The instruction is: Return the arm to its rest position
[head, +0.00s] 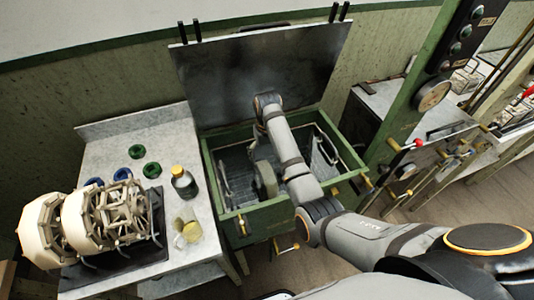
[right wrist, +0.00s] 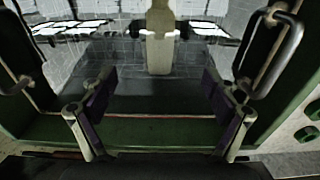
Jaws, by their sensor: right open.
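My right arm (head: 290,160) reaches from the lower right over the green-framed basin (head: 272,213), with its wrist above the basin's back part. In the head view the fingers are mostly hidden by the arm. In the right wrist view my right gripper (right wrist: 158,84) is open, its two fingers wide apart with nothing between them. Below it are the basin's green rim (right wrist: 150,132) and dark inside. A pale upright post (right wrist: 160,40) stands beyond the fingers, apart from them. My left gripper is in neither view.
The basin's raised metal lid (head: 255,65) stands close behind my wrist. Wire handles (right wrist: 270,48) flank the gripper. A green post with a gauge (head: 433,95) stands right.

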